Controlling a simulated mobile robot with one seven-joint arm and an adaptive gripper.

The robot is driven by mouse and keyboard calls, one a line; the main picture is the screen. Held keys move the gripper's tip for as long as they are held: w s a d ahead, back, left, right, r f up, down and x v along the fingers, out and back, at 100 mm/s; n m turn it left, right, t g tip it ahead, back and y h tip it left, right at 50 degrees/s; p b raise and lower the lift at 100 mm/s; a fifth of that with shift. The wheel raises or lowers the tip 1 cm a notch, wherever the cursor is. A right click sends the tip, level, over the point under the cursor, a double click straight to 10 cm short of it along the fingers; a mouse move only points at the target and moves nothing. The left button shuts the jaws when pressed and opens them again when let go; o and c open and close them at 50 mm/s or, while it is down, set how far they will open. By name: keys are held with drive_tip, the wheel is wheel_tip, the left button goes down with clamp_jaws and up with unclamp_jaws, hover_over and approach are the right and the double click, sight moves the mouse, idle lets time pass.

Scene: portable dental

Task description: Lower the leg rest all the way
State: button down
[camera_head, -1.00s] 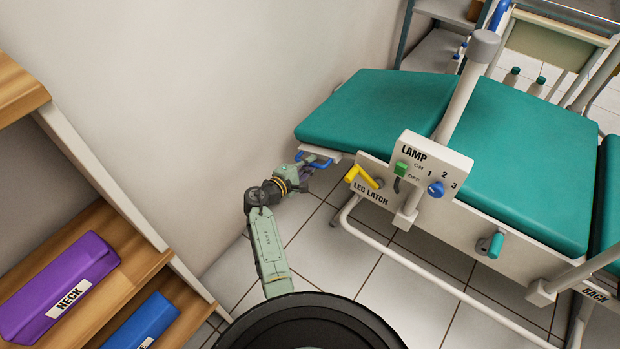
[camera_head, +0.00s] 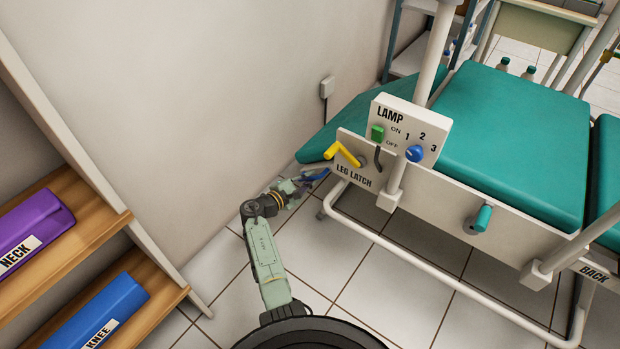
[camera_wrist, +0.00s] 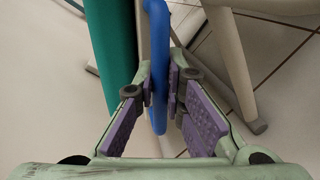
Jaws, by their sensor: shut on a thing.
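The teal leg rest (camera_head: 345,121) slopes steeply down from the seat at the wall side of the chair, partly hidden behind the lamp panel. Its blue handle (camera_head: 316,175) is low at its near edge. My gripper (camera_head: 300,183) is at that handle. In the wrist view the blue handle (camera_wrist: 158,70) runs between the purple finger pads of my gripper (camera_wrist: 166,92), which are closed around it. The teal pad edge (camera_wrist: 110,45) shows left of it. The yellow leg latch lever (camera_head: 342,152) sticks out above the LEG LATCH label (camera_head: 354,176).
The lamp panel (camera_head: 408,125) stands on a post above the latch. White chair frame rails (camera_head: 430,268) run near the floor. A wooden shelf (camera_head: 160,300) holds a purple NECK block (camera_head: 32,228) and a blue KNEE block (camera_head: 98,312). Tiled floor (camera_head: 350,275) is clear before the chair.

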drive_tip(key=shift+s+d+f, duration=0.25)
drive_tip(key=shift+f, duration=0.1)
drive_tip(key=c, duration=1.6)
unclamp_jaws()
drive_tip(key=shift+c, duration=0.2)
drive_tip(key=shift+w+r, duration=0.1)
